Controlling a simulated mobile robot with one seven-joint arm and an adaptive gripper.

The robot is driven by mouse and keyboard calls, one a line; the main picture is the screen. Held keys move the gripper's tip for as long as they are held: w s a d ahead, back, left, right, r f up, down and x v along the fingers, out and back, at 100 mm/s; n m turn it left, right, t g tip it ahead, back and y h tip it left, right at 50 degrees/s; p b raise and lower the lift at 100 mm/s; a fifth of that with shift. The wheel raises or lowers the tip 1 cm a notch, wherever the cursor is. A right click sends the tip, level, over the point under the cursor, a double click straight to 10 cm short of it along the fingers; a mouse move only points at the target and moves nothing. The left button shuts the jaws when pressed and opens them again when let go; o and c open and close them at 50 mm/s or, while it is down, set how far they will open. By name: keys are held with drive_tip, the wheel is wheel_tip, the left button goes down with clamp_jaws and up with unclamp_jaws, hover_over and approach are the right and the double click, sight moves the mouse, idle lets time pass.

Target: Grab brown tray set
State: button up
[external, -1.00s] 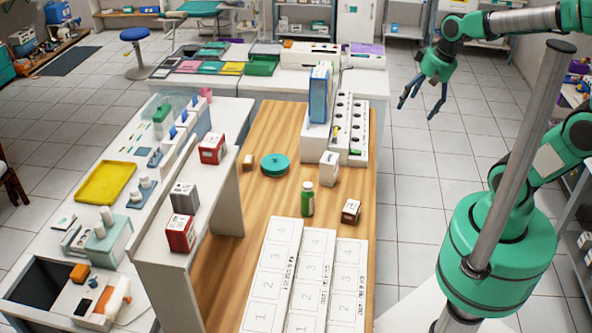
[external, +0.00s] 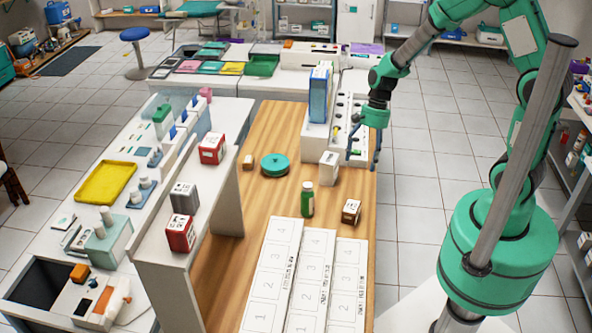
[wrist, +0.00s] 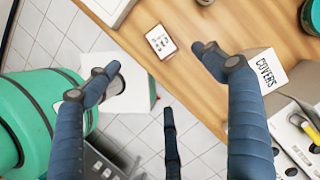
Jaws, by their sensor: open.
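A small brown box with a white label (external: 351,211), the likely brown tray set, stands near the right edge of the wooden table. Its label is too small to read. In the wrist view the brown box (wrist: 160,42) lies beyond my fingers, near the table edge. My gripper (external: 364,157) is open and empty. It hangs above the table's right side, farther back than the brown box and apart from it. In the wrist view its blue fingers (wrist: 157,72) are spread.
A white box marked COVERS (wrist: 270,72) stands close by my gripper; it also shows in the external view (external: 328,168). A green bottle (external: 307,199) stands left of the brown box. White numbered panels (external: 315,270) cover the near table. A white rack (external: 348,110) stands behind.

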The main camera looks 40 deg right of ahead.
drive_tip(key=shift+m+g, duration=0.3)
drive_tip(key=shift+m, duration=0.3)
drive_tip(key=x, duration=0.2)
drive_tip(key=w+x, duration=0.1)
drive_tip(key=x, duration=0.1)
drive_tip(key=shift+s+f, duration=0.15)
drive_tip(key=shift+f, duration=0.05)
drive_tip(key=shift+f, duration=0.1)
drive_tip(key=b, duration=0.2)
approach(355, 206)
drive_tip(key=shift+x, duration=2.4)
drive_tip(key=shift+f, duration=0.1)
drive_tip(key=shift+b+x, duration=0.55)
drive_tip(key=shift+x, duration=1.95)
drive_tip(key=c, duration=1.4)
